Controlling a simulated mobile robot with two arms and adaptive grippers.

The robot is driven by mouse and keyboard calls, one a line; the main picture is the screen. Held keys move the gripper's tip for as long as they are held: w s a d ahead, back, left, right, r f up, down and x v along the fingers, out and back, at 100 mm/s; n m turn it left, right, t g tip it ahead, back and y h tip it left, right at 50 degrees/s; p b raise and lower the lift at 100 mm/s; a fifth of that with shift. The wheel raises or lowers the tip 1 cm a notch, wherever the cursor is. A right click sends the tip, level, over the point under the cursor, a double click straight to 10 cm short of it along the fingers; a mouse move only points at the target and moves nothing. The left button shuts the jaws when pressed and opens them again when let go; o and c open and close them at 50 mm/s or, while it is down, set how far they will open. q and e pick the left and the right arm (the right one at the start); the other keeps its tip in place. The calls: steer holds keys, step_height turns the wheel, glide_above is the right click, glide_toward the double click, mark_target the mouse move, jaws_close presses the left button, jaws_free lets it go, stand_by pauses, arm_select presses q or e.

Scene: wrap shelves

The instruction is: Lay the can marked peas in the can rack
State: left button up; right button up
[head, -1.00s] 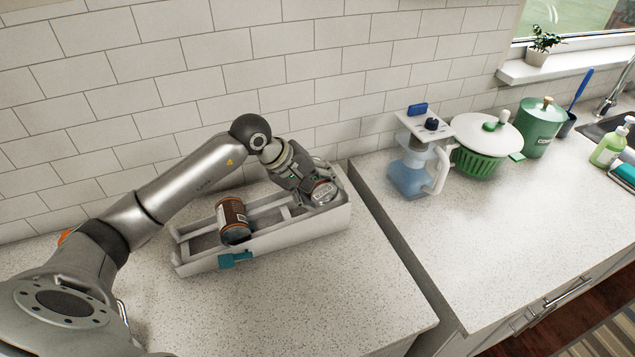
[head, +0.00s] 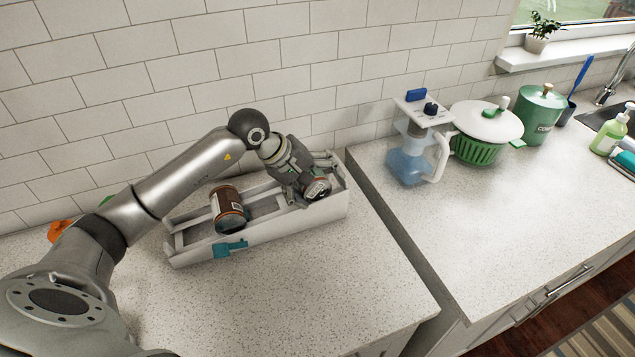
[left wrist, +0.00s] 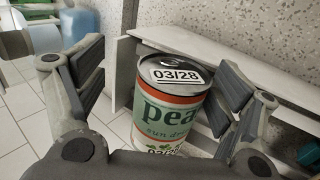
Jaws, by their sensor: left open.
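The can marked peas (left wrist: 172,112) has a dark lid with a date label and a green, red and cream body. In the head view it (head: 317,188) lies at the right end of the white can rack (head: 285,228), lid toward the front. My left gripper (head: 308,178) is over it. In the left wrist view its fingers (left wrist: 160,85) stand apart on either side of the can, with a visible gap on the left. The gripper hides part of the can in the head view. My right gripper is not in view.
A brown can (head: 228,210) lies in the left part of the rack. A teal clip (head: 230,249) is on the rack's front. A water jug (head: 412,155) and a green-and-white colander (head: 480,140) stand on the counter to the right. The counter before the rack is clear.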

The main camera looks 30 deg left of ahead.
arm_select(q)
steer(key=v, duration=1.2)
